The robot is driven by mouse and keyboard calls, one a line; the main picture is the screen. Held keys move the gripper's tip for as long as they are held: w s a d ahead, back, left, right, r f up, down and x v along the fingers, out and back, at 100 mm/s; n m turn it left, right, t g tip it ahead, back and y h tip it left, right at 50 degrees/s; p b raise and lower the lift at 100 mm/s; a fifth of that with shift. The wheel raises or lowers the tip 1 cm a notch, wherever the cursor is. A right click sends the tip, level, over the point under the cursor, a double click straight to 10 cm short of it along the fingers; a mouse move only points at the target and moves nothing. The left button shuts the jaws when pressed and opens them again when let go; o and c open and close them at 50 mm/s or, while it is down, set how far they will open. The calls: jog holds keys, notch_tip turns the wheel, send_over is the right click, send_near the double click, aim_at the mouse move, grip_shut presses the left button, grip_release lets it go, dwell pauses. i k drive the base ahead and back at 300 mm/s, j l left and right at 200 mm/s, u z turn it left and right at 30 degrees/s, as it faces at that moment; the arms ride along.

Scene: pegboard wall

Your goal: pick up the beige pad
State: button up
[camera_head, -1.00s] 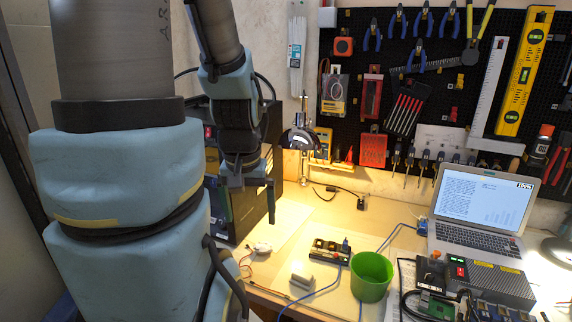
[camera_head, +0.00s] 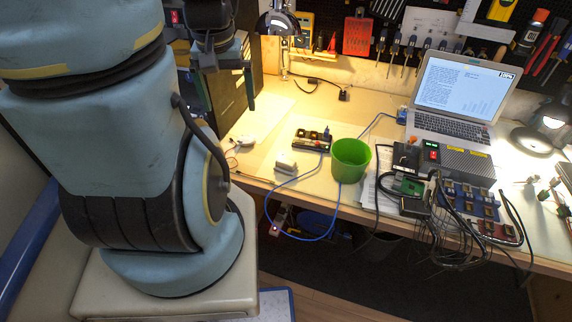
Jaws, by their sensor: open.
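A small pale beige block (camera_head: 285,163), perhaps the beige pad, lies near the front edge of the workbench (camera_head: 300,115), left of a green cup (camera_head: 351,160). I cannot tell its material. My gripper (camera_head: 225,92) hangs at the upper left, over the left part of the bench in the picture. It points down, with its fingers apart, and looks empty. It is well away from the pale block and not touching it.
A dark battery holder (camera_head: 312,141) stands behind the block, and a white round device (camera_head: 246,140) lies to its left. A blue cable (camera_head: 275,205) loops over the front edge. A lamp (camera_head: 279,22), a laptop (camera_head: 450,95) and cluttered electronics (camera_head: 470,205) take up the back and right.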

aim_at(284, 166)
jog(key=k, duration=0.6)
jog(key=l+u, duration=0.1)
jog(key=u, duration=1.65)
jog(key=k+l+u, duration=0.55)
jog(key=i+l, duration=0.1)
